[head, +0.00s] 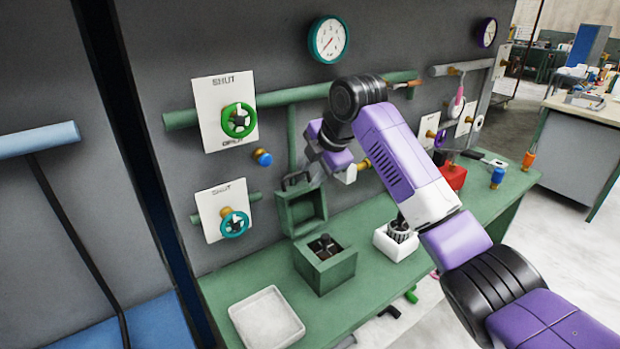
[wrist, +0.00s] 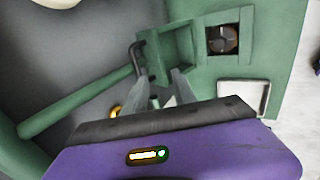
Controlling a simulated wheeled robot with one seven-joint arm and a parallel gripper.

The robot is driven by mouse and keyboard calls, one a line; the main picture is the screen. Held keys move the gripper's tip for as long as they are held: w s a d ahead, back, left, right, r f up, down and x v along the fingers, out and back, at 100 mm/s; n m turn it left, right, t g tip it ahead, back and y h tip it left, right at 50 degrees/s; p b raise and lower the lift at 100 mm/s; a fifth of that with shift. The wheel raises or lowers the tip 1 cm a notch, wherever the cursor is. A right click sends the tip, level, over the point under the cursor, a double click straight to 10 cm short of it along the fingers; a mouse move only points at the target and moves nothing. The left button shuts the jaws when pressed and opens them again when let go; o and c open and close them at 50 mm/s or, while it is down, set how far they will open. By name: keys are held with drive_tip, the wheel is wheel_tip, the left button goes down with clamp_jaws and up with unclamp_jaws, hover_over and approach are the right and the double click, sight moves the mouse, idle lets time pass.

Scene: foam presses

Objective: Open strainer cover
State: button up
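The green strainer box (head: 325,268) stands on the green bench, its top open, with a dark knobbed part inside. Its green cover (head: 303,212) stands raised at the box's back edge, hollow side facing the box. In the wrist view the cover (wrist: 176,48) is just beyond my fingers, and the open box (wrist: 240,60) is to its right. The cover's dark handle (wrist: 138,56) is at the left fingertip; I cannot tell whether they touch. My gripper (wrist: 160,74) is open, its fingers apart with nothing clearly held between them. In the head view my wrist partly hides it.
A white tray (head: 267,318) lies in front of the box. A white container (head: 396,243) stands to its right. Green pipes (head: 270,98) and valve wheels (head: 238,120) are on the grey panel behind. A red object (head: 453,176) and blue-topped item (head: 497,177) stand farther right.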

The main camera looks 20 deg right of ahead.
drive_tip(key=b+v, duration=0.1)
drive_tip(key=v, duration=0.4)
drive_tip(key=shift+s+d+r, duration=0.1)
drive_tip(key=shift+s+r, duration=0.1)
